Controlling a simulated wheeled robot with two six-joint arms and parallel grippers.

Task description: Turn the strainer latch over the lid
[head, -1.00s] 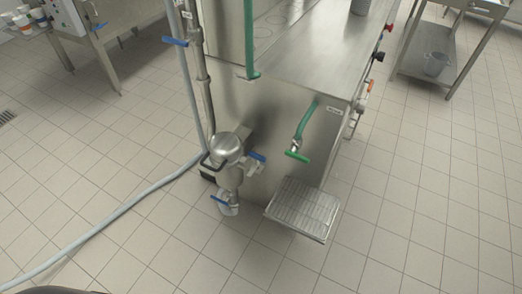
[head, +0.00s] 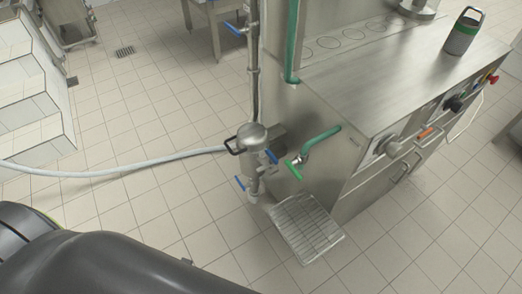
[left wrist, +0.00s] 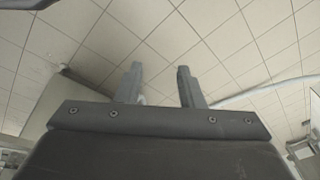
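The strainer's round metal lid (head: 252,134) is near the middle of the head view, on a steel body beside the machine's left side. A dark looped handle (head: 234,148), which may be the latch, sticks out at the lid's left; I cannot tell whether it lies over the lid. My left gripper (left wrist: 159,82) shows in the left wrist view with its two fingers apart and nothing between them. The strainer is not clearly seen in that view. My right gripper is not in view.
The steel machine (head: 400,75) fills the right. A wire drip tray (head: 306,228) juts out low in front. A green hose (head: 322,138) and blue-handled valves are near the strainer. A grey hose (head: 110,172) runs left across the tiled floor.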

